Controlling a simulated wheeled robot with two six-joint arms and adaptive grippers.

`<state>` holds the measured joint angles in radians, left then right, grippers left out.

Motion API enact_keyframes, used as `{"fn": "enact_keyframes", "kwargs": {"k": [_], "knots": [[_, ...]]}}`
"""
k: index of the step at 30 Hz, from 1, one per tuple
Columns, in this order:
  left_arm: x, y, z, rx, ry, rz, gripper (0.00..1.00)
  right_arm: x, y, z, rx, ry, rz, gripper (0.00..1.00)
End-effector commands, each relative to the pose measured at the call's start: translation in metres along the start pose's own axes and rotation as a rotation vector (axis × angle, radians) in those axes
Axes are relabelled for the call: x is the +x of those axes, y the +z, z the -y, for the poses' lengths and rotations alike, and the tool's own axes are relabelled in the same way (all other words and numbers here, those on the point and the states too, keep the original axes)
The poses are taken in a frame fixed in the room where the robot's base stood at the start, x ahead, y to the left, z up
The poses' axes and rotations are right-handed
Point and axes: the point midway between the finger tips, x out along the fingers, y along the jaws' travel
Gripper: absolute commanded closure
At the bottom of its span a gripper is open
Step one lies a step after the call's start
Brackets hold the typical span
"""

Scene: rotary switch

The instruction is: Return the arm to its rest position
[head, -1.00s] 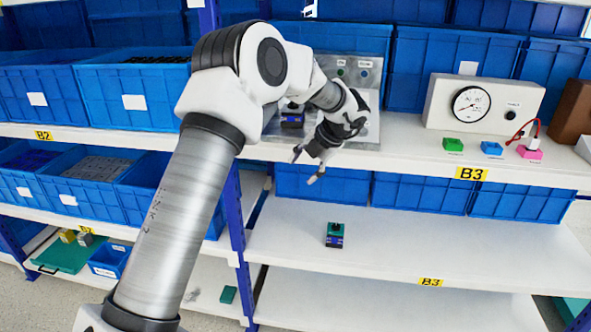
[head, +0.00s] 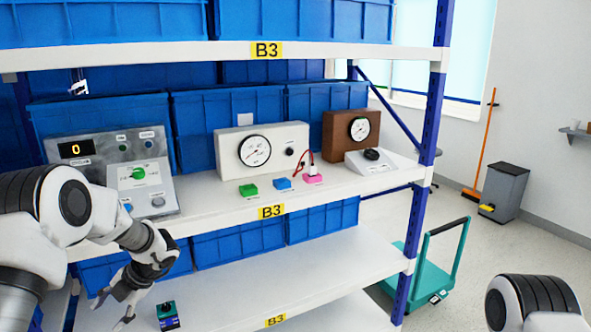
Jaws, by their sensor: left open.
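My left arm comes in from the left, and my left gripper (head: 122,299) hangs open and empty at its end, pointing down. It is in front of the shelf edge, below the metal control panel (head: 150,152). The panel has a lit display showing 0, a green rotary knob (head: 138,173) and several buttons. My arm hides the panel's lower left part. Part of my right arm shows at the bottom right; its gripper is out of view.
A white gauge box (head: 283,137), a brown gauge box (head: 343,130) and a white box with a black knob (head: 372,158) stand on the shelf. A small green-and-blue device (head: 167,316) sits on the lower shelf. A teal cart (head: 432,275) and grey bin (head: 504,193) stand right.

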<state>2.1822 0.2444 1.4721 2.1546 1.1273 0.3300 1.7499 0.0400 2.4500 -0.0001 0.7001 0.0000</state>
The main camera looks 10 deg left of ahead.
Motion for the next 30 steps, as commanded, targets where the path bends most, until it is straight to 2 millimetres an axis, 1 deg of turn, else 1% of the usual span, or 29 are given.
{"fn": "enact_keyframes", "kwargs": {"k": [1, 2, 3, 5, 6, 7, 8, 9, 11, 12, 14, 15, 17, 18, 21, 22, 24, 30], "knots": [[0.027, -0.009, 0.025, 0.131, 0.07, -0.045, 0.39, 0.0, 0.0, 0.0, 0.0, 0.0, 0.0, 1.0], [0.041, -0.014, 0.036, 0.225, 0.121, -0.06, 0.39, 0.0, 0.0, 0.0, 0.0, 0.0, 0.0, 1.0], [0.061, -0.02, 0.053, 0.374, 0.192, -0.07, 0.39, 0.0, 0.0, 0.0, 0.0, 0.0, 0.0, 1.0], [0.084, -0.027, 0.076, 0.606, 0.286, -0.063, 0.39, 0.0, 0.0, 0.0, 0.0, 0.0, 0.0, 1.0], [0.098, -0.031, 0.093, 0.771, 0.339, -0.047, 0.39, 0.0, 0.0, 0.0, 0.0, 0.0, 0.0, 1.0], [0.107, -0.033, 0.108, 0.9, 0.374, -0.027, 0.39, 0.0, 0.0, 0.0, 0.0, 0.0, 0.0, 1.0], [0.116, -0.037, 0.124, 1.037, 0.404, -0.003, 0.39, 0.0, 0.0, 0.0, 0.0, 0.0, 0.0, 1.0], [0.127, -0.043, 0.149, 1.228, 0.435, 0.041, 0.39, 0.0, 0.0, 0.0, 0.0, 0.0, 0.0, 1.0], [0.14, -0.057, 0.191, 1.524, 0.462, 0.129, 0.39, 0.0, 0.0, 0.0, 0.0, 0.0, 0.0, 1.0], [0.145, -0.071, 0.222, 1.725, 0.466, 0.205, 0.39, 0.0, 0.0, 0.0, 0.0, 0.0, 0.0, 1.0], [0.147, -0.098, 0.268, 2.011, 0.454, 0.342, 0.39, 0.0, 0.0, 0.0, 0.0, 0.0, 0.0, 1.0], [0.145, -0.118, 0.296, 2.184, 0.44, 0.446, 0.39, 0.0, 0.0, 0.0, 0.0, 0.0, 0.0, 1.0], [0.135, -0.148, 0.33, 2.399, 0.418, 0.607, 0.39, 0.0, 0.0, 0.0, 0.0, 0.0, 0.0, 1.0], [0.127, -0.165, 0.346, 2.511, 0.408, 0.71, 0.39, 0.0, 0.0, 0.0, 0.0, 0.0, 0.0, 1.0], [0.112, -0.196, 0.373, 2.697, 0.397, 0.908, 0.39, 0.0, 0.0, 0.0, 0.0, 0.0, 0.0, 1.0], [0.109, -0.199, 0.377, 2.729, 0.401, 0.946, 0.39, 0.0, 0.0, 0.0, 0.0, 0.0, 0.0, 1.0], [0.106, -0.201, 0.383, 2.78, 0.418, 0.997, 0.39, 0.0, 0.0, 0.0, 0.0, 0.0, 0.0, 1.0], [0.107, -0.201, 0.382, 2.791, 0.421, 0.992, 0.39, 0.0, 0.0, 0.0, 0.0, 0.0, 0.0, 1.0]]}}
